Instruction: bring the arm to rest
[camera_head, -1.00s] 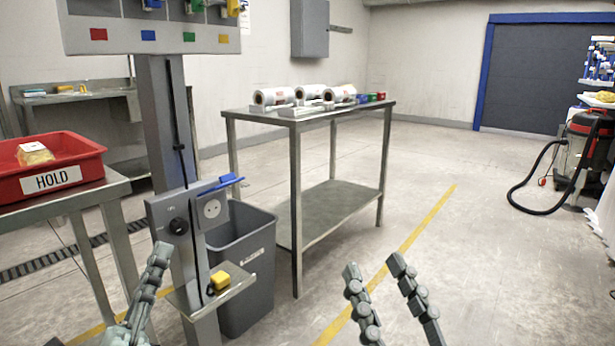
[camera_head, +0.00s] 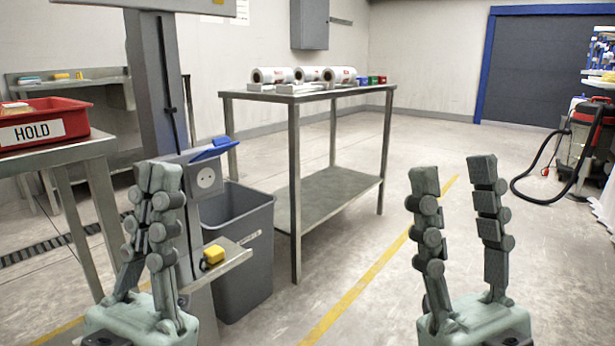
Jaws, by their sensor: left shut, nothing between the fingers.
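My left gripper (camera_head: 158,178) is at the lower left, pointing up, in front of the grey post. Its fingers are close together with nothing between them, so it is shut and empty. My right gripper (camera_head: 455,172) is at the lower right, pointing up over the open floor. Its two fingers stand well apart with only floor showing between them, so it is open and empty. Neither gripper is seen touching anything.
A grey bin (camera_head: 245,270), a steel table (camera_head: 300,97) with rolls, and a red HOLD tray (camera_head: 75,118) are nearby.

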